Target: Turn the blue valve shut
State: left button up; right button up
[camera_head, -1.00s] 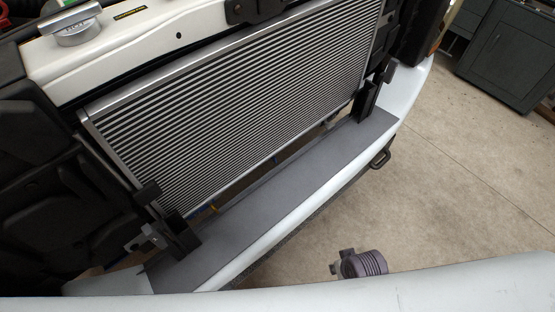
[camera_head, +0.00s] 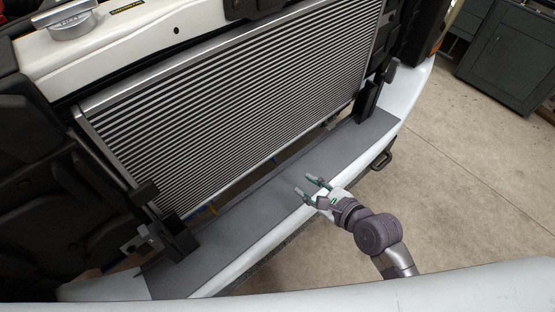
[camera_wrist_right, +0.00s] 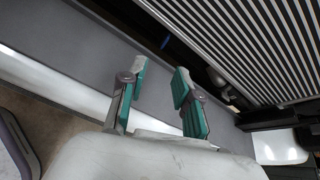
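The radiator (camera_head: 235,95) stands at the front of the pickup, its fins running along it. No blue valve shows clearly in the head view. In the right wrist view a small blue piece (camera_wrist_right: 165,42) sits in the dark gap beneath the radiator (camera_wrist_right: 250,45); I cannot tell whether it is the valve. My right gripper (camera_head: 304,184) is open and empty over the grey bumper top, its green-padded fingers pointing toward the radiator. Its spread fingers also show in the right wrist view (camera_wrist_right: 160,70). My left gripper is out of view.
The grey bumper top (camera_head: 245,222) runs in front of the radiator, with a white edge. Dark brackets stand at its near end (camera_head: 178,240) and far end (camera_head: 368,100). A dark cabinet (camera_head: 510,55) stands at the upper right. The concrete floor (camera_head: 470,170) is open.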

aim_at(275, 159)
jog(key=w+a+f, duration=0.1)
jog(key=w+a, duration=0.1)
jog(key=w, duration=0.2)
jog(key=w+a+f+m+b, duration=0.1)
jog(key=w+a+f, duration=0.1)
jog(key=w, duration=0.2)
jog(key=w+a+f+m, duration=0.1)
jog(key=w+a, duration=0.1)
jog(key=w, duration=0.2)
jog(key=shift+a+f+t, duration=0.3)
jog(key=shift+a+f, duration=0.05)
jog(key=shift+s, duration=0.1)
grip_shut()
